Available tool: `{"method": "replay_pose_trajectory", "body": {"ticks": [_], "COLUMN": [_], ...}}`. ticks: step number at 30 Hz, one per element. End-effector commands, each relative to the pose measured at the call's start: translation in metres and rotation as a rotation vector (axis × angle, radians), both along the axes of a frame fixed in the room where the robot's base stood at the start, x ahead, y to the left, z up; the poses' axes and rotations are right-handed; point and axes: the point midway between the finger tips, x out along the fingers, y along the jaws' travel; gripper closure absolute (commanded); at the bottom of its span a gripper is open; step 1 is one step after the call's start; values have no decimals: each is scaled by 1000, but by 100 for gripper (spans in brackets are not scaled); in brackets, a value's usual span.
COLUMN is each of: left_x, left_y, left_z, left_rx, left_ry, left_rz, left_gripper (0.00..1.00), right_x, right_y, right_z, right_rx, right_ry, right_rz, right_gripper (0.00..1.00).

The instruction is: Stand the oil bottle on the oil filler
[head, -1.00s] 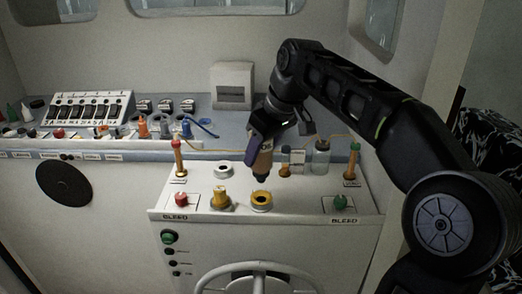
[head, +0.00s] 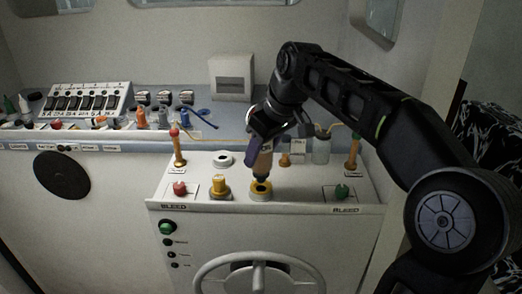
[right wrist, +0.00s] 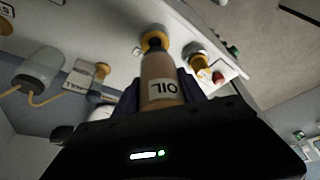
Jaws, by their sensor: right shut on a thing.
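The oil bottle (head: 263,163) is tan with a dark tip and is held upside down, tip downward. In the right wrist view the bottle (right wrist: 158,74) shows its "OIL" label, and its dark tip overlaps a yellow ring. The oil filler (head: 261,193) is a yellow ring with a dark hole on the console top; it also shows in the right wrist view (right wrist: 163,38). My right gripper (head: 260,150) is shut on the bottle, just above and behind the filler. I cannot tell whether tip and filler touch. My left gripper is not in view.
A yellow cap (head: 218,187) stands left of the filler, with a white ring (head: 223,159) behind it. Red (head: 180,188) and green (head: 342,191) bleed knobs flank them. A clear jar (head: 321,151) stands behind right. A steering wheel (head: 258,270) is below.

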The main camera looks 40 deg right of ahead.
Motion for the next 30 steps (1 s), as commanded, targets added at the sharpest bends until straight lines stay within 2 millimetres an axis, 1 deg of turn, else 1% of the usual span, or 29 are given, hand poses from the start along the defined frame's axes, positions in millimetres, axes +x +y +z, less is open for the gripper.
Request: {"method": "replay_pose_trajectory", "body": {"ticks": [3,18,30], "left_x": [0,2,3], "left_y": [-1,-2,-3], "left_z": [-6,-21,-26], "left_rx": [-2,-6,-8], "left_ry": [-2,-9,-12], "left_rz": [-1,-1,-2], "left_gripper": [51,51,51], "right_x": [0,0,0], "right_y": [0,0,0], "right_z": [-7,-28,-36], "right_rx": [0,0,0], "right_ry": [-2,-1,-1], "right_rz": [0,0,0], "right_gripper": [100,100,100]}}
